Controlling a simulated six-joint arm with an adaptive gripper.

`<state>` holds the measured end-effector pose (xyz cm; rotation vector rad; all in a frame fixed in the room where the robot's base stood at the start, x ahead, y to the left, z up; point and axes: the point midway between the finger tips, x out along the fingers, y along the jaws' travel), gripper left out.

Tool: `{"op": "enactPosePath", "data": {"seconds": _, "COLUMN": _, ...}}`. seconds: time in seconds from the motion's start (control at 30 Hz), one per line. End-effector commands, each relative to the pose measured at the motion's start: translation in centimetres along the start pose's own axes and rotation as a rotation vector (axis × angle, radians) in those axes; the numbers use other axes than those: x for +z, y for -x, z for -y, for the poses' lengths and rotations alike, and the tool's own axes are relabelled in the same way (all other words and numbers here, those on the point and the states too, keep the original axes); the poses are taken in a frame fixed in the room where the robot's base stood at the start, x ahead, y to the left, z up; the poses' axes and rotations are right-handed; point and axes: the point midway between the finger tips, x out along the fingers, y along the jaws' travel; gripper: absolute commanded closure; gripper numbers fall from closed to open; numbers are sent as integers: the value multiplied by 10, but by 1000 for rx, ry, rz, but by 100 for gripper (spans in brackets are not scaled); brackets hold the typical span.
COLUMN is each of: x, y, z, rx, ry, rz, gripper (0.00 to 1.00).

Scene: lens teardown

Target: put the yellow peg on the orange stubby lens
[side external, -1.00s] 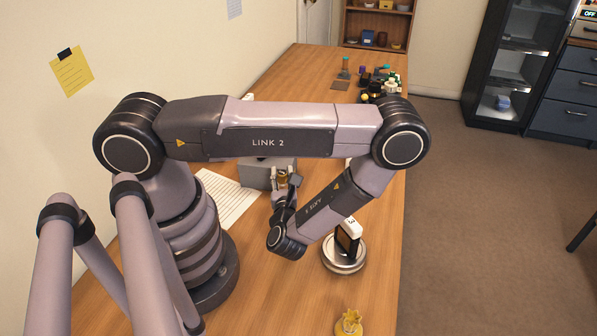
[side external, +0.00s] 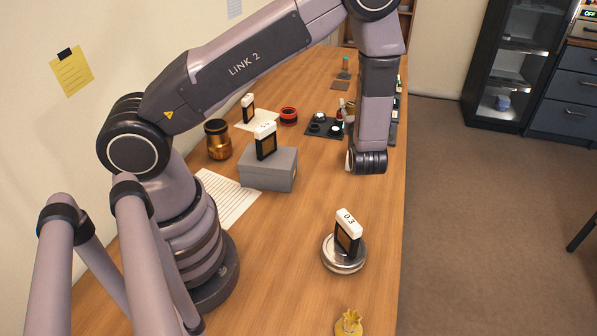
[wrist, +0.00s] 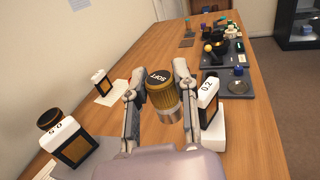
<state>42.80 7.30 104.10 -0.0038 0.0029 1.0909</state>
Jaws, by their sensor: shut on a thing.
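My gripper (wrist: 157,92) is shut on a gold ribbed cylinder (wrist: 161,96) with a black top marked "SOFT" and a silver lower end. It is held upright between the fingers. In the side view my arm hides the gripper and most of what it holds. A squat orange-copper lens (side external: 217,142) with a dark rim stands on the table left of the grey box; its dark top also shows at the left of the wrist view (wrist: 48,119). A small yellow round-topped piece (wrist: 208,47) sits among the parts at the back; I cannot tell whether it is the yellow peg.
A framed plate (side external: 266,142) stands on the grey box (side external: 268,172); another (side external: 347,232) stands on a silver round base. A "0.2" plate (wrist: 209,100) is close right of my gripper. Dark part trays (wrist: 238,85) lie farther back.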

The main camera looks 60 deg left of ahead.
Motion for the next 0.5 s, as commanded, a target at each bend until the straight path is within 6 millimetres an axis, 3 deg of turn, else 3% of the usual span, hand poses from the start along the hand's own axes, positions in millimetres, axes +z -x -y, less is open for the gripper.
{"op": "enactPosePath", "data": {"seconds": 0.27, "x": -6, "y": -89, "z": -54, "rx": 191, "ry": 0, "rz": 1, "gripper": 100}}
{"op": "enactPosePath", "data": {"seconds": 0.5, "x": -15, "y": -168, "z": -136, "rx": 384, "ry": 1, "rz": 2, "gripper": 100}}
